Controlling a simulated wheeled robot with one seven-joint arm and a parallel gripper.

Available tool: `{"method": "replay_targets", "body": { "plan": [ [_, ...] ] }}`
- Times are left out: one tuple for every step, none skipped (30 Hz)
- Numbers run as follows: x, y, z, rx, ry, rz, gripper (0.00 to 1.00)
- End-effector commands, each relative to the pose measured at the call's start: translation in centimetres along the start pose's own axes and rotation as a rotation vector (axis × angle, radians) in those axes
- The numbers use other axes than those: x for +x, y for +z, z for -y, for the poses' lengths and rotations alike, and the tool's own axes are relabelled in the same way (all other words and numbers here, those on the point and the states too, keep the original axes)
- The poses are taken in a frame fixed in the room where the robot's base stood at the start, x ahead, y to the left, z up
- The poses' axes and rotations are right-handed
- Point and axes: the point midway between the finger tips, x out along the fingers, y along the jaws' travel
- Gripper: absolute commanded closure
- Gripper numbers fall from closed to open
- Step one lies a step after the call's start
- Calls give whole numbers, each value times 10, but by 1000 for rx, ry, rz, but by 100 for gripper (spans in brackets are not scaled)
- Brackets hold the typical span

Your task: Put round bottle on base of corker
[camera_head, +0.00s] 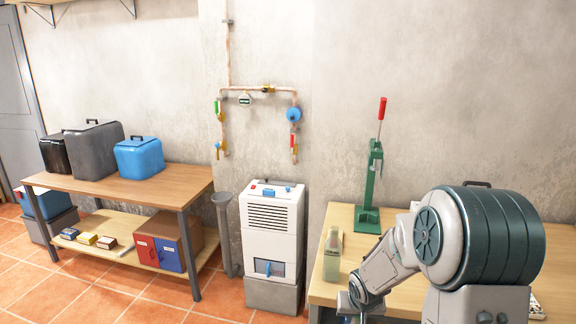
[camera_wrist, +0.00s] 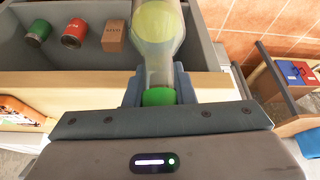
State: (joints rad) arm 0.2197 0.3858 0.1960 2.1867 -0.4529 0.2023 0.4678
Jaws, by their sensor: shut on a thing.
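My gripper (camera_wrist: 158,90) is shut on a clear, rounded bottle with a green top, the round bottle (camera_wrist: 158,55), gripping it around its narrow end. The bottle's wider, yellow-green end points away from the wrist. In the head view my gripper is low at the table's front edge, and the held bottle is mostly hidden there. The green corker (camera_head: 372,185) with a red handle stands upright toward the back of the wooden table, its flat base (camera_head: 367,220) on the top. My gripper is in front of and below the corker, well apart from it.
A pale green bottle (camera_head: 332,256) stands on the table (camera_head: 325,290), left of my arm. A grey open drawer (camera_wrist: 75,62) holds a green can (camera_wrist: 38,33), a red can (camera_wrist: 75,33) and a brown box (camera_wrist: 114,36). A white dehumidifier (camera_head: 270,225) stands left of the table.

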Motion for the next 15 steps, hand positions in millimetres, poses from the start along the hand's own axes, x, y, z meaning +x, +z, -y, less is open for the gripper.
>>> {"method": "replay_targets", "body": {
  "plan": [
    [4, 1, 8, -27, -11, 0, 100],
    [6, 1, 12, -40, -17, -1, 100],
    [8, 2, 16, -54, -22, -1, 100],
    [9, 2, 19, -63, -26, -1, 100],
    [10, 3, 21, -71, -29, -1, 100],
    [12, 4, 23, -79, -32, -1, 100],
    [13, 6, 25, -83, -34, 0, 100],
    [15, 8, 26, -87, -36, 0, 100],
    [18, 12, 27, -89, -38, 2, 100],
    [21, 16, 27, -91, -40, 4, 100],
    [24, 20, 28, -91, -41, 5, 100],
    [28, 27, 28, -92, -42, 7, 100],
    [30, 31, 27, -91, -42, 8, 100],
    [33, 36, 27, -92, -43, 7, 100],
    [36, 42, 27, -92, -43, 7, 100]
  ]
}}
